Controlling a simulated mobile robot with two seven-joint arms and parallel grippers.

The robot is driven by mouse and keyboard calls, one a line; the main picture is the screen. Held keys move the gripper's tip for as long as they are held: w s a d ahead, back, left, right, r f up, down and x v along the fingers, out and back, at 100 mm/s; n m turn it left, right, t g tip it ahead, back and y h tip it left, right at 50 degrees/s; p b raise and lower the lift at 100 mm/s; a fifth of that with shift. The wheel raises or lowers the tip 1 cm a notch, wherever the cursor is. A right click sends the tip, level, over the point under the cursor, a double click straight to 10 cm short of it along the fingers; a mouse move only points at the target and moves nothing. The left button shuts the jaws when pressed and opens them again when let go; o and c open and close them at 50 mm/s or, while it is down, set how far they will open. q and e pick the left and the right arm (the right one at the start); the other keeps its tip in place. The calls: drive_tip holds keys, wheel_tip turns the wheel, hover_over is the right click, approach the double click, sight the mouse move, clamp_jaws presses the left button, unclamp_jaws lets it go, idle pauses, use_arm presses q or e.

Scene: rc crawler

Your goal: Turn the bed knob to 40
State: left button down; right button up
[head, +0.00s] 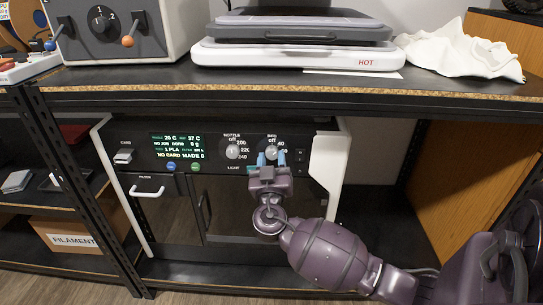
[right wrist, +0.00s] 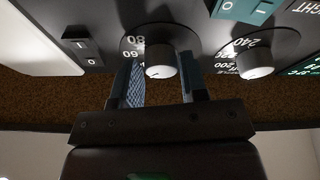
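The bed knob (head: 271,152) is a round light knob on the printer's dark front panel, right of the nozzle knob (head: 233,152). My right gripper (head: 271,160) is at the bed knob, its blue fingertips pointing up at the panel. In the right wrist view, which is upside down, the bed knob (right wrist: 160,66) sits between the two fingers of the right gripper (right wrist: 162,82), one on each side. The fingers are apart, with a small gap by the right finger; contact on the left is unclear. 60 and 80 show beside the knob; its exact setting is unreadable. My left gripper is out of view.
The printer (head: 180,190) stands on a shelf under a black shelf board (head: 200,97). A small display (head: 178,146) is left of the knobs, and a rocker switch (right wrist: 82,46) is beside the bed knob. A white heated plate (head: 300,55) and a white cloth (head: 460,52) lie above.

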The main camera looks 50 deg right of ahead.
drive_tip(key=o, duration=0.3)
use_arm(q)
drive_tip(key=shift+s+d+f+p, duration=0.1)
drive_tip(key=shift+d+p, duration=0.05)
drive_tip(key=shift+p, duration=0.2)
use_arm(e)
drive_tip(key=v, duration=1)
drive_tip(key=shift+s+a, duration=0.3)
